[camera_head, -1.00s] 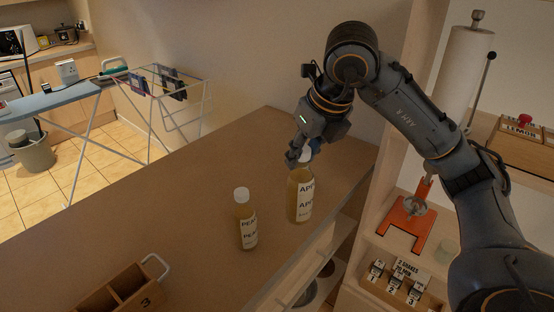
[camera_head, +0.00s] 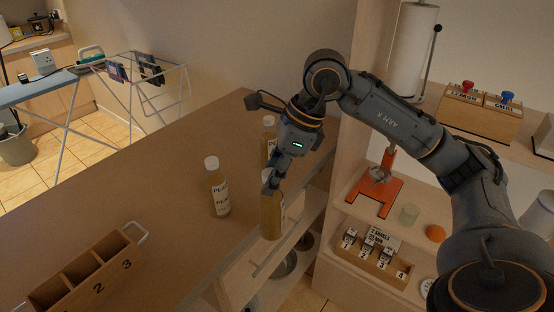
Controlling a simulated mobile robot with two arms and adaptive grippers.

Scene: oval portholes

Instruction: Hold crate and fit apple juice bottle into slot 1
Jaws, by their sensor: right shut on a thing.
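My right gripper (camera_head: 272,183) is shut around the upper part of a yellowish bottle (camera_head: 271,217). It is likely the apple juice bottle, but its label is mostly turned away. The bottle is roughly upright at the counter's right edge; I cannot tell if it touches the counter. A pear juice bottle (camera_head: 218,192) with a white cap stands to its left. Another white-capped bottle (camera_head: 269,137) stands behind my gripper, partly hidden. The wooden crate (camera_head: 101,284) is at lower left, with numbers 2 and 3 visible and its left end cut off. My left gripper is not in view.
The brown counter (camera_head: 150,205) is clear between crate and bottles. Right shelves hold an orange stand (camera_head: 374,197), a numbered rack (camera_head: 372,262) and a paper roll (camera_head: 411,50).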

